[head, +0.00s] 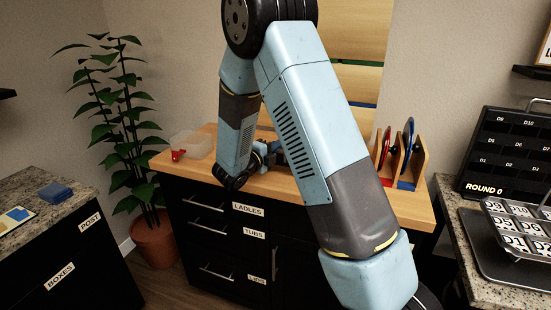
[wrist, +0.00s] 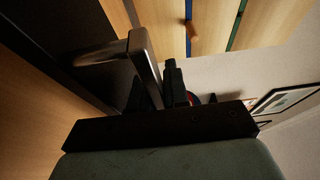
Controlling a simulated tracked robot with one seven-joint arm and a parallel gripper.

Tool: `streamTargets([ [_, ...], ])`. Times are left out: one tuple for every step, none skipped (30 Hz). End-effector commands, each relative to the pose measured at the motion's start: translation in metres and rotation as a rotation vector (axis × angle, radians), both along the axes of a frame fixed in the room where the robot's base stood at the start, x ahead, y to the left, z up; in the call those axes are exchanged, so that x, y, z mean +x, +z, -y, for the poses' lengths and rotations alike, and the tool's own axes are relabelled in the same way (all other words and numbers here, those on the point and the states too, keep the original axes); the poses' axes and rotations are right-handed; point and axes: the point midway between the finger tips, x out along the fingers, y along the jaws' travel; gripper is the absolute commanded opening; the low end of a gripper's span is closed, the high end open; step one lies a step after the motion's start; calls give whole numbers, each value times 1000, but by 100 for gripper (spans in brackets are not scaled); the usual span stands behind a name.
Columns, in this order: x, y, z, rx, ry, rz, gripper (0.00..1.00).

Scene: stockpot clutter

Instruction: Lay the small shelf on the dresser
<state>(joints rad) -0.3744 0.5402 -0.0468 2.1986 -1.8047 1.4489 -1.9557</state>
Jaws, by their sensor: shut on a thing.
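The dresser (head: 275,185) has a wooden top and black drawers labelled LADLES, TUBS and one further label. My gripper (head: 278,152) is low over or at the dresser top, partly hidden by my own arm. In the wrist view its dark fingers (wrist: 160,90) meet a grey angled metal piece (wrist: 140,52) beside a dark surface, and they are shut on it. I cannot tell whether this piece is part of the small shelf. No other thing in view is clearly the small shelf.
A clear box (head: 198,142) with a red item (head: 178,155) stands at the dresser's left. A wooden rack (head: 420,160) with upright lids stands at its right. A potted plant (head: 155,243) is left of it. Stone counters flank it, the right one holding a tray (head: 490,262).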

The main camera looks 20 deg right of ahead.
Motion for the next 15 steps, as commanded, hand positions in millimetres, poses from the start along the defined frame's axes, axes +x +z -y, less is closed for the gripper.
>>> streamTargets([
  [2,-2,1,-1,0,1,0],
  [3,-3,1,0,0,1,0],
  [3,-4,1,0,0,1,0],
  [4,-5,1,0,0,1,0],
  [5,-6,1,0,0,1,0],
  [6,-8,1,0,0,0,0],
  [8,-10,1,0,0,0,0],
  [9,-12,2,0,1,0,0],
  [9,-17,1,-1,1,-1,0],
  [9,-21,1,-1,1,-2,0],
  [9,-25,1,-2,1,-2,0],
  [9,-30,1,-1,1,-2,0],
  [9,-34,1,-1,2,-1,0],
  [9,-37,1,-1,2,-1,0],
  [9,-40,1,-1,1,-1,0],
])
